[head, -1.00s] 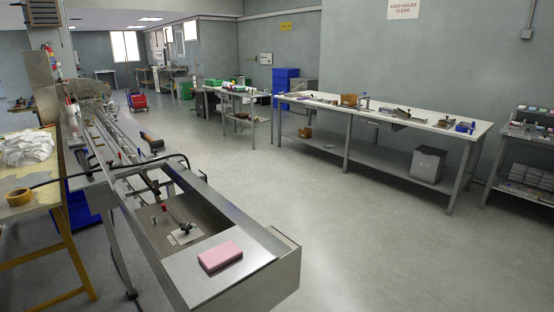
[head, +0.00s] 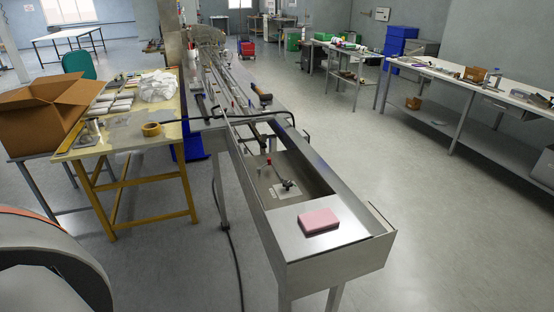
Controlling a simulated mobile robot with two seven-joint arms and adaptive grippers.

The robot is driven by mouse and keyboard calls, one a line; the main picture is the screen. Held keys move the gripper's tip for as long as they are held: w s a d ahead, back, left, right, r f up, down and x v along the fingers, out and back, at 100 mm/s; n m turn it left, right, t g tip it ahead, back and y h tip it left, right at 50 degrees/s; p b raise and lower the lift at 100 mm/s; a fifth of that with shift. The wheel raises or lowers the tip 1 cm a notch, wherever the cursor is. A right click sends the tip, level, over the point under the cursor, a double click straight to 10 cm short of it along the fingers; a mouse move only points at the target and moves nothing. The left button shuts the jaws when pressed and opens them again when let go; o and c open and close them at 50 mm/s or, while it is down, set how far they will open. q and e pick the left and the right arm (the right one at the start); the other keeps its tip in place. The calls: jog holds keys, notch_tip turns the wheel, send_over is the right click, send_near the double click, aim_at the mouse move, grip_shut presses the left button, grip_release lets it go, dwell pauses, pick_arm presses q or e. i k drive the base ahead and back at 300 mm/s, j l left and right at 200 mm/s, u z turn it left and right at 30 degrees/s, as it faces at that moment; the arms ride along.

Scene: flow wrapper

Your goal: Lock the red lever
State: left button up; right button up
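A small red-tipped lever (head: 268,161) stands upright in the metal trough at the near end of the flow wrapper (head: 333,250). Beside it, a dark clamp-like fitting (head: 287,184) sits on a light plate. The lever is small here, and I cannot tell its exact position. Neither of my grippers is in view.
A pink block (head: 319,221) lies on the trough's near end. A yellow-legged table (head: 120,135) with a tape roll (head: 151,129) and a cardboard box (head: 43,112) stand at the left. A black cable (head: 229,235) hangs to the floor. The floor (head: 430,240) right of the machine is clear.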

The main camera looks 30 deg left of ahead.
aim_at(259, 169)
jog(key=k+j, duration=0.1)
jog(key=j, duration=0.75)
jog(key=j+z, duration=0.1)
jog(key=j, duration=0.85)
jog(key=i+j, duration=0.15)
jog(key=j, duration=0.25)
jog(key=i+j, duration=0.1)
jog(key=j, duration=0.3)
jog(key=i+j, duration=0.15)
jog(key=j, duration=0.25)
jog(key=i+j, duration=0.1)
jog(key=j, duration=0.3)
jog(key=l+z, duration=0.05)
